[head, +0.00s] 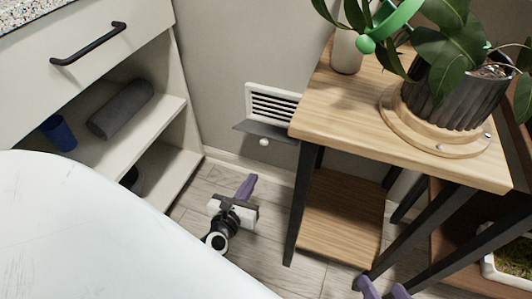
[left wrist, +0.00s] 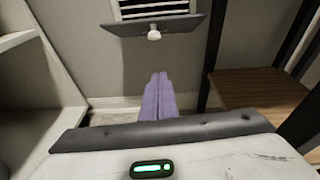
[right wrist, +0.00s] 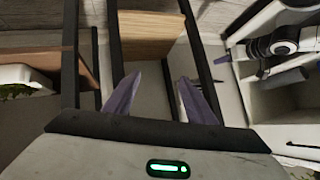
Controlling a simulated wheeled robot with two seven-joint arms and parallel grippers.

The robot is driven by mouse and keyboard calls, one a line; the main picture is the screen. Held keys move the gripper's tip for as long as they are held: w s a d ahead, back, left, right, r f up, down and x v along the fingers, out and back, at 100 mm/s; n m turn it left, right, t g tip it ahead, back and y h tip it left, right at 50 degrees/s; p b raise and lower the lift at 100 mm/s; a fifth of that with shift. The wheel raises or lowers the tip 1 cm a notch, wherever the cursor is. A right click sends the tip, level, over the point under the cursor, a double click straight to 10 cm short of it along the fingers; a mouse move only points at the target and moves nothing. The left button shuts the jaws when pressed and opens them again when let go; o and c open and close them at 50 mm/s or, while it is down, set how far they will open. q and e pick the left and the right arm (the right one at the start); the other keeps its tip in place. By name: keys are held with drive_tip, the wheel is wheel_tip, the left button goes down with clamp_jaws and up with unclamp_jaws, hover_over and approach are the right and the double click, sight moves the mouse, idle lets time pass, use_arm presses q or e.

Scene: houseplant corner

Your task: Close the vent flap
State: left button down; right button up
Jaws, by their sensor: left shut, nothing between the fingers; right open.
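The vent (head: 272,103) is a white louvred frame low on the wall. Its dark grey flap (head: 264,131) hangs open, folded down and sticking out below the louvres, with a small white knob (head: 264,142) on it. In the left wrist view the flap (left wrist: 180,25) and knob (left wrist: 154,35) are at the top. My left gripper (head: 247,184) is shut and empty, below and in front of the flap, apart from it. Its purple fingers (left wrist: 158,92) are together in the left wrist view. My right gripper (head: 383,291) is open at the bottom edge; its fingers (right wrist: 155,95) are spread and empty.
A wooden side table (head: 330,115) with black legs stands right of the vent, bearing a potted plant (head: 445,100) and a white vase (head: 347,52). A white cabinet (head: 100,60) with open shelves stands left.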

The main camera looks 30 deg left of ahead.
sight(269, 135)
use_arm(q)
drive_tip(key=w+a+r+b, duration=0.1)
drive_tip(key=w+a+b, duration=0.1)
drive_tip(key=w, duration=0.7)
drive_tip(key=shift+w+a+r, duration=0.3)
drive_tip(key=shift+a+r, duration=0.05)
drive_tip(key=shift+r, duration=0.05)
use_arm(e)
drive_tip(key=shift+a+r+t+y, duration=0.2)
drive_tip(key=shift+a+r+y, duration=0.1)
drive_tip(key=shift+r, duration=0.2)
drive_tip(key=shift+a+r+t+y, duration=0.2)
drive_tip(key=shift+a+r+y, duration=0.1)
drive_tip(key=shift+r, duration=0.2)
drive_tip(key=shift+r, duration=0.15)
